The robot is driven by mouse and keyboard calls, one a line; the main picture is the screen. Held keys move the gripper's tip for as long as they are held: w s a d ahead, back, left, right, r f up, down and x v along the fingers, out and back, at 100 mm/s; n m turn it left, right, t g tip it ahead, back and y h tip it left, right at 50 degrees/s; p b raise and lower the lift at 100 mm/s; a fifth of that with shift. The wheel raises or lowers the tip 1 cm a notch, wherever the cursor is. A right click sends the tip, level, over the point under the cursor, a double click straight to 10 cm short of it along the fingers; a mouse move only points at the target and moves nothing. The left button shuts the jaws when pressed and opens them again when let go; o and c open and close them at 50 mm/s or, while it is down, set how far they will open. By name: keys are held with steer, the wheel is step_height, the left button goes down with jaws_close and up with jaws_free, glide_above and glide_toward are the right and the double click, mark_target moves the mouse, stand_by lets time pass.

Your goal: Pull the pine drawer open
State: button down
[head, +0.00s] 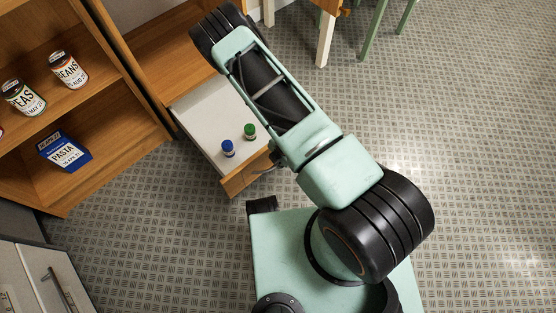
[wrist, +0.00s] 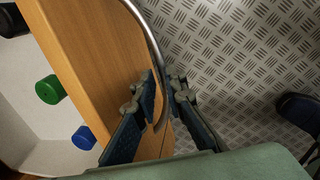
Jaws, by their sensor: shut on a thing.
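The pine drawer (head: 243,178) stands pulled out from the wooden unit in the head view, its pale inside showing. Its wooden front (wrist: 92,55) runs diagonally across the wrist view. A curved metal handle (wrist: 154,40) is fixed to that front. My gripper (wrist: 164,97) is shut on the handle, one finger on the drawer side of the bar and one on the floor side. In the head view my arm covers the gripper and most of the handle. A blue-capped jar (head: 228,148) and a green-capped jar (head: 249,131) stand upright in the drawer.
A wooden shelf unit (head: 117,62) on the left holds a peas can (head: 23,98), a beans can (head: 68,70) and a blue pasta box (head: 64,150). A grey cabinet (head: 40,275) is at lower left. Patterned floor (head: 470,120) is clear on the right.

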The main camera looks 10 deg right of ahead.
stand_by(0.3)
steer(key=c, duration=2.3)
jaws_free()
steer(key=shift+o, duration=0.2)
step_height(320, 180, up, 12)
steer(key=s+d, duration=0.1)
steer(key=s, duration=0.1)
steer(key=shift+d, duration=0.2)
steer(key=shift+f, duration=0.1)
